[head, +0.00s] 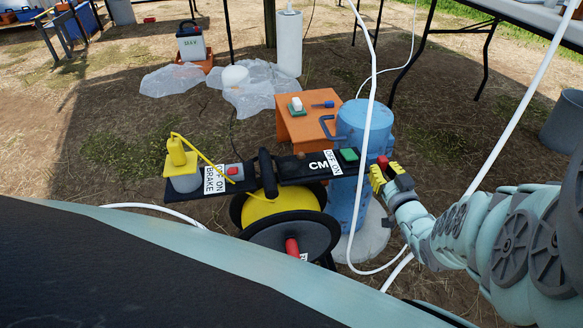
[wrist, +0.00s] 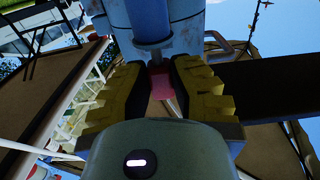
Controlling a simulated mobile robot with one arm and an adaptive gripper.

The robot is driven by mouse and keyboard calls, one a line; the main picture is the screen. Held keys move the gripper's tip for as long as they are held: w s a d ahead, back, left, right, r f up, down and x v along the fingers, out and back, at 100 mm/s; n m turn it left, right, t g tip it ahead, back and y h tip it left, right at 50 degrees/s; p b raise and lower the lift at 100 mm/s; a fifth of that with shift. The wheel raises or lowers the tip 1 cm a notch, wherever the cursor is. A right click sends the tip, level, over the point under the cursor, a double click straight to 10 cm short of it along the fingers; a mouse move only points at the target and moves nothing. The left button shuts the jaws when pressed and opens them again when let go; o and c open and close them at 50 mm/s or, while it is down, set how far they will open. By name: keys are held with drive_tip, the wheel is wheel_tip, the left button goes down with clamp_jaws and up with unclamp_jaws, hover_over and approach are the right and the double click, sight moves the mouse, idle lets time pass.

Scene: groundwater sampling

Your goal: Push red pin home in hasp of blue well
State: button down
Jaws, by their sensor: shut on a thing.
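The blue well (head: 361,135) is a worn upright blue casing right of centre in the head view. My gripper (head: 381,173), with yellow and black fingers, is at its right side. The gripper is shut on the red pin (head: 383,161). In the wrist view the pin (wrist: 162,86) shows pinkish red between the two fingers. A blue cylindrical part (wrist: 150,22) with a grey collar, attached to the well, is just beyond the fingertips. The hasp itself and the pin's far end are hidden, so I cannot tell how deep the pin sits.
A reel with a yellow drum (head: 270,207) and black panel (head: 285,172) stands left of the well. An orange stool (head: 305,127) carrying small items is behind it. White hoses (head: 375,70) run around the well. Folding table legs (head: 485,60) stand behind.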

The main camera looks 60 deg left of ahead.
sight(387, 159)
drive_tip(key=shift+f+b, duration=0.85)
drive_tip(key=shift+f, duration=0.15)
drive_tip(key=shift+r, duration=0.1)
drive_tip(key=shift+r+p, duration=2.9)
drive_tip(key=shift+p, duration=0.05)
drive_tip(key=shift+f+b, duration=2.95)
drive_tip(key=c, duration=0.9)
unclamp_jaws()
drive_tip(key=shift+d, duration=0.15)
